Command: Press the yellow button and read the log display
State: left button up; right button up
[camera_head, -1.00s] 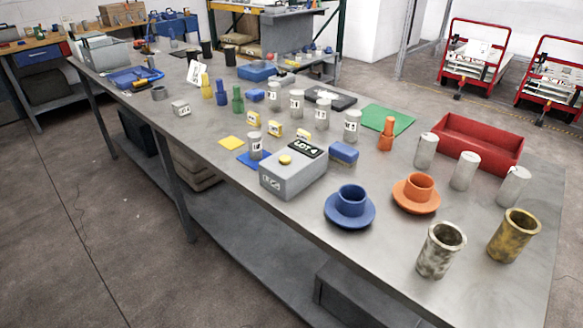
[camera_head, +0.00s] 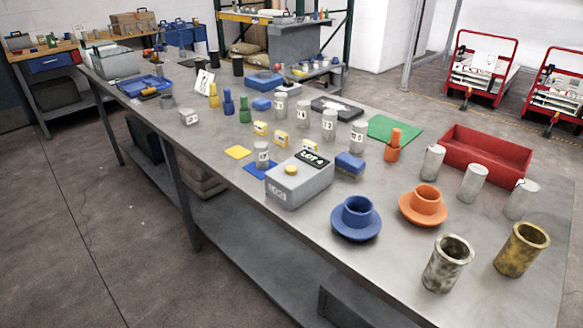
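A grey box (camera_head: 298,186) stands near the front edge of the long metal table. A round yellow button (camera_head: 291,170) sits on its top. A dark display (camera_head: 312,160) on the top's back right part reads "LOT 4". A small label on the box's front face is too small to read surely. Neither of my grippers is in the head view, and nothing touches the button.
On the metal table (camera_head: 400,275), a blue cup on a saucer (camera_head: 356,220) stands right of the box, with an orange one (camera_head: 424,206) beyond. A blue block (camera_head: 350,163) lies close behind it. A red bin (camera_head: 486,155) and several metal cylinders stand at right.

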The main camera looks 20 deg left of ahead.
pick_arm(q)
grip_shut()
dwell(1.3)
